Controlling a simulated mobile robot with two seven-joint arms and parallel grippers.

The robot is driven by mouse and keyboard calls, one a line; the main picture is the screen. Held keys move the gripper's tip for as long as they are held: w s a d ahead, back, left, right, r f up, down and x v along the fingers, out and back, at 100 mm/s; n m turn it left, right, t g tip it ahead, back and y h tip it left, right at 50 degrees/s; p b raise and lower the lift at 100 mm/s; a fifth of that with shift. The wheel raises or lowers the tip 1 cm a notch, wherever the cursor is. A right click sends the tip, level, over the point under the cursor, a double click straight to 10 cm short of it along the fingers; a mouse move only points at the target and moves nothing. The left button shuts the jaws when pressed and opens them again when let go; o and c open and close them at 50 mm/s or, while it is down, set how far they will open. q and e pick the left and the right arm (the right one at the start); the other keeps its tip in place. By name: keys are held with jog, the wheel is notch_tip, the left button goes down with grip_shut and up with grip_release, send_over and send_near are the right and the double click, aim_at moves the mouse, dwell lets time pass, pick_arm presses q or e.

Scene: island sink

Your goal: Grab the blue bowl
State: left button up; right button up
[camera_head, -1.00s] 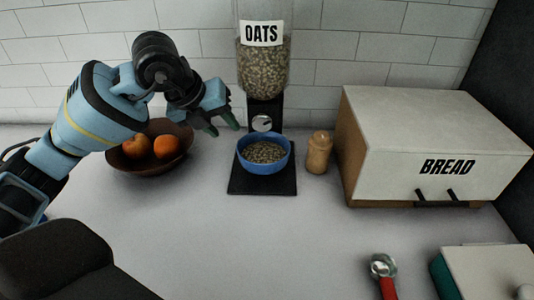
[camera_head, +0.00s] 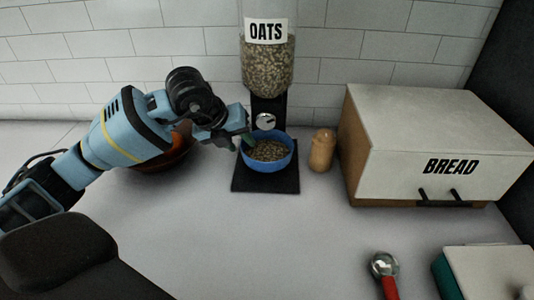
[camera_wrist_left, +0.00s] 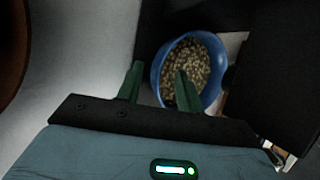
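The blue bowl (camera_head: 270,165), filled with oats, stands upright on the black base of the oats dispenser. It also shows in the left wrist view (camera_wrist_left: 214,92). My left gripper (camera_head: 241,145) is at the bowl's left rim, its arm reaching in from the left. In the left wrist view, my left gripper (camera_wrist_left: 158,82) is open, with its two green fingers apart. One finger appears outside the bowl and the other over the oats, with the near-left rim between them. I cannot tell whether either finger touches the bowl. My right gripper is out of view.
The oats dispenser (camera_head: 266,65) rises behind the bowl. A wooden shaker (camera_head: 321,151) and a bread box (camera_head: 440,140) stand to the right. A brown bowl (camera_head: 165,160) is mostly hidden behind my left arm. A red-handled scoop (camera_head: 386,270) lies in front; the middle counter is clear.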

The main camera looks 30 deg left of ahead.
pick_arm(q)
grip_shut()
jog(key=shift+r, duration=0.1)
dwell(0.3)
